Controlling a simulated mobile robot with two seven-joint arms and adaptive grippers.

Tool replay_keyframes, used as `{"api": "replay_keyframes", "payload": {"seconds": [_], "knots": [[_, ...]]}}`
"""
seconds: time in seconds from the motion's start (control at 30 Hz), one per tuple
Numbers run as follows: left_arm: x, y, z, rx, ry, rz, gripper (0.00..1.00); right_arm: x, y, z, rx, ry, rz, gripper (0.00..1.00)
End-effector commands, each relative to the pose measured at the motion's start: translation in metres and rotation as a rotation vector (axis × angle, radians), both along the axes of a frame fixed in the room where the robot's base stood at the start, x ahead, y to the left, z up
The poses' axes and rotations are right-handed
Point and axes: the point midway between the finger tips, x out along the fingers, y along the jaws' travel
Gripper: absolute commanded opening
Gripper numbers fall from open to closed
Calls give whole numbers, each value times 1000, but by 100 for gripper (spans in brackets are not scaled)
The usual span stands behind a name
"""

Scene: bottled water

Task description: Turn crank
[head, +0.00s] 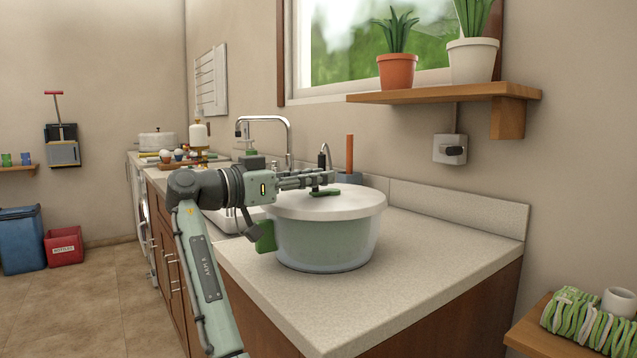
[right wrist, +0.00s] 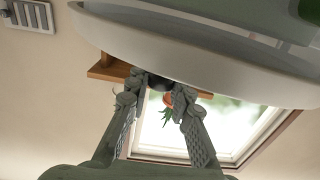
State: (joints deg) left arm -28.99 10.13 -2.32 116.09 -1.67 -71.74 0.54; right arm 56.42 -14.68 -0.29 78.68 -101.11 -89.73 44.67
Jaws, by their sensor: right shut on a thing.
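A salad spinner (head: 325,245) with a pale translucent bowl and a wide white lid (head: 355,205) stands upright on the counter. A green crank (head: 325,192) sits low over the top of the lid. My right gripper (head: 322,178) reaches in from the left above the lid, its fingers shut at the crank; the knob between them is mostly hidden. In the right wrist view, tilted over, the fingers of my right gripper (right wrist: 160,88) close toward each other around a small dark piece, beside the white lid rim (right wrist: 170,58). My left gripper is not in view.
The speckled counter (head: 430,255) is clear to the right of the spinner. A sink tap (head: 288,130) stands behind my arm. A wooden shelf (head: 430,95) with two potted plants hangs above. A low wooden table (head: 545,325) is at the lower right.

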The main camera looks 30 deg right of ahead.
Motion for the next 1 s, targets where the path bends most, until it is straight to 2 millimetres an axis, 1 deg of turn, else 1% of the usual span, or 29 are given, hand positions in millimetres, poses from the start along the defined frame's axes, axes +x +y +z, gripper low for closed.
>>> {"api": "replay_keyframes", "payload": {"seconds": [0.2,0.4,0.63,1.0], "knots": [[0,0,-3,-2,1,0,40,6,-1,1,0,4,-141,0],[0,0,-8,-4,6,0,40,9,-1,0,2,4,-217,0],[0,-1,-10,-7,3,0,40,10,-1,-1,4,4,-253,0],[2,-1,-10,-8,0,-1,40,10,-1,-2,5,4,-256,0]]}}
